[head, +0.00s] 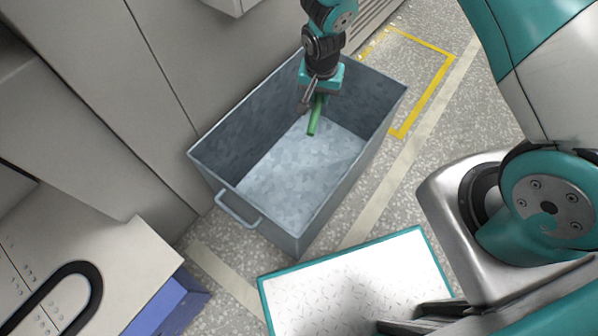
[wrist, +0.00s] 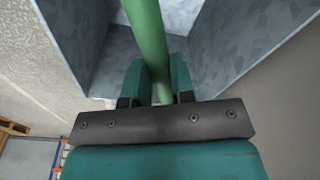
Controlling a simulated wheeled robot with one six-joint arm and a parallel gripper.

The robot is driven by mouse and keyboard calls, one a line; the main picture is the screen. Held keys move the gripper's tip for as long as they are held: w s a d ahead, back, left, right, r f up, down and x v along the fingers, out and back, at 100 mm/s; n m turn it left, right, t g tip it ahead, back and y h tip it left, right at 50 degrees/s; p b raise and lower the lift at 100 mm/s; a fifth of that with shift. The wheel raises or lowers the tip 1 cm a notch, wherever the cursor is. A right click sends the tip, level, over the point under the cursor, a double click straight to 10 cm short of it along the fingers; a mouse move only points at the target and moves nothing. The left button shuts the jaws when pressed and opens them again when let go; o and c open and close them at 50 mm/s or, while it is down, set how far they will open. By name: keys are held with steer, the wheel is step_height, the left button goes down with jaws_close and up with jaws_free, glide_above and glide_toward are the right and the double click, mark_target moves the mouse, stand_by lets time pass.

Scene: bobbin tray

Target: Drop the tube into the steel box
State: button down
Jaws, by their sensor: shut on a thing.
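The green tube (head: 316,115) hangs from my gripper (head: 313,98) over the far part of the steel box (head: 279,228). In the head view the tube slants downward, its lower end over the inside of the box. In the wrist view the tube (wrist: 149,38) runs between the two fingers of my gripper (wrist: 155,80), which are shut on it. The box walls (wrist: 98,45) show around the tube there. The box is grey galvanised metal with an open top and a handle on its near end. The visible part of its floor is bare.
Grey machine panels (head: 95,75) stand close along the left of the box. A white tray with a teal rim (head: 340,262) is in front. Yellow floor tape (head: 425,97) marks an area to the right. Speckled floor is clear right of the box.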

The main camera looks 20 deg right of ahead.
step_height(320, 180, down, 7)
steer(key=a+b, duration=0.1)
steer(key=b, duration=0.6)
steer(key=shift+w+m, duration=0.35)
steer(key=shift+m, duration=0.05)
steer(key=shift+a+f, duration=0.1)
steer(key=c, duration=0.9)
jaws_free()
steer(key=r+p, duration=0.2)
steer(key=r, duration=0.3)
steer(key=s+r+p, duration=0.1)
steer(key=r+p, duration=0.1)
steer(key=r, duration=0.4)
steer(key=a+r+p, duration=0.1)
steer(key=r+p, duration=0.1)
steer(key=r, duration=0.4)
steer(key=shift+s+r, duration=0.15)
steer(key=shift+s, duration=0.25)
